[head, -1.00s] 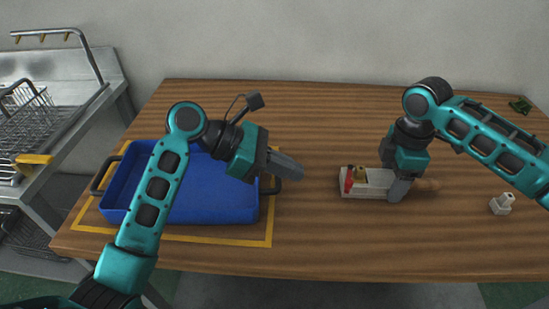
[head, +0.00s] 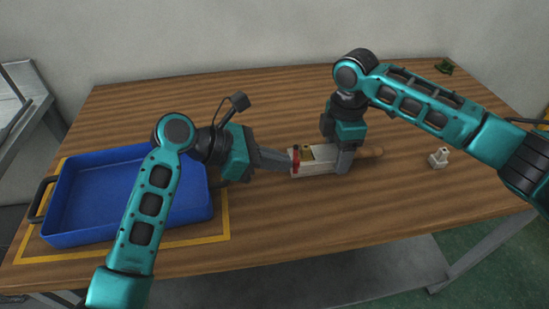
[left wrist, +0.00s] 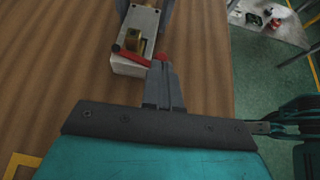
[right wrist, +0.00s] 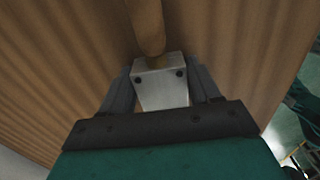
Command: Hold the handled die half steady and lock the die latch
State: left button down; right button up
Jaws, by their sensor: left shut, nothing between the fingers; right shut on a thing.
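The die (head: 318,165) is a pale grey block lying on the wooden table, with a brass fitting (head: 307,149) on top and a wooden handle (head: 370,153) at its right end. The red latch (head: 295,160) is at its left end and also shows in the left wrist view (left wrist: 132,54). My left gripper (head: 287,162) is shut and empty, its tips right at the latch; I cannot tell whether they touch it. My right gripper (head: 344,163) is shut on the handled die half (right wrist: 161,85), with a finger on each side of it.
A blue tray (head: 60,232) stands on the left of the table inside yellow tape. A small white part (head: 438,158) lies on the right. A green item (head: 444,67) is at the far right corner. The table (head: 265,103) behind the die is clear.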

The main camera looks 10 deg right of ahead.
pick_arm(q)
jog(key=shift+s+d+n+t, duration=0.4)
jog(key=shift+d+n+t, duration=0.1)
jog(key=shift+n+t, duration=0.1)
jog(key=shift+s+d, duration=0.15)
jog(key=shift+d, duration=0.25)
jog(key=shift+w+a, duration=0.5)
jog(key=shift+a, duration=0.3)
jog(key=a, duration=0.2)
jog(key=s+a, duration=0.1)
jog(key=shift+s+a, duration=0.15)
jog(key=shift+a, duration=0.25)
jog(key=s+v, duration=0.1)
jog(key=v, duration=0.8)
jog(key=shift+r, duration=0.4)
jog(key=shift+a, duration=0.1)
pick_arm(e)
jog(key=o, duration=1.6)
jog(key=shift+c, duration=0.2)
